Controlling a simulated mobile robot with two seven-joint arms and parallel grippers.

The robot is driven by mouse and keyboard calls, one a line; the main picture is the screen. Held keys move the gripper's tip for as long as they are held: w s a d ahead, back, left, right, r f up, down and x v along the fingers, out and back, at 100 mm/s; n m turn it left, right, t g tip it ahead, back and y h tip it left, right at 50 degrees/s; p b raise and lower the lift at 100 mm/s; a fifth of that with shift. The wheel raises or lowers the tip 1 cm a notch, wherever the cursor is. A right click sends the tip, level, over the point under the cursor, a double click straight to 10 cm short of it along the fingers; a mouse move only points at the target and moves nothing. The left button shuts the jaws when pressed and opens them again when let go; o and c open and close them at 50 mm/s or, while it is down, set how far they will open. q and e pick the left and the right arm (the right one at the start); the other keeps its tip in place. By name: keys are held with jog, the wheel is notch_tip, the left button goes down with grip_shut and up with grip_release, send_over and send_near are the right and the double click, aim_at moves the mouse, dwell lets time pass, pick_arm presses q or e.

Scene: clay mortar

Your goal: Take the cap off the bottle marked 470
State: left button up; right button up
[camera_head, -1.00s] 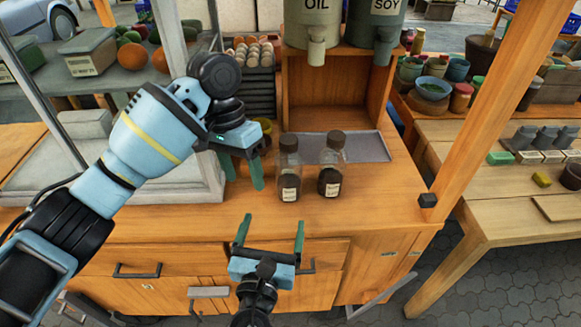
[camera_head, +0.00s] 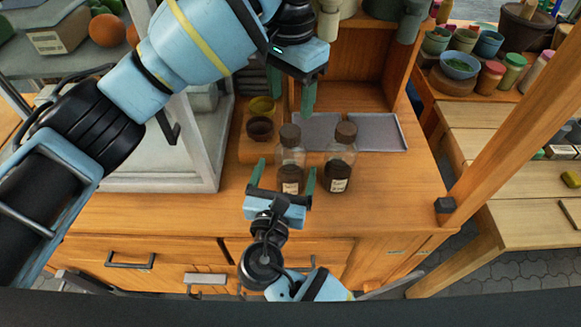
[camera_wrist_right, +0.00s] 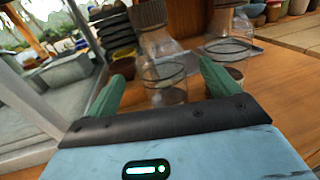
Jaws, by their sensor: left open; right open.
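Two clear bottles with dark caps and dark contents stand upright on the wooden counter, a left bottle (camera_head: 291,158) and a right bottle (camera_head: 341,160). Their small white labels are too blurred to read, so I cannot tell which is marked 470. My right gripper (camera_head: 286,167) is open, with its fingers to either side of the left bottle's lower part; in the right wrist view the left bottle (camera_wrist_right: 166,82) shows between the fingertips. My left gripper (camera_head: 291,104) is open and empty, pointing down just above or behind the left bottle's cap (camera_head: 290,135).
A grey tray (camera_head: 378,132) lies behind the bottles. A wooden post (camera_head: 515,115) rises at the right. The counter (camera_head: 400,190) right of the bottles is clear.

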aim_at(290, 157)
jog(key=shift+x, duration=2.45)
jog(key=shift+c, duration=0.2)
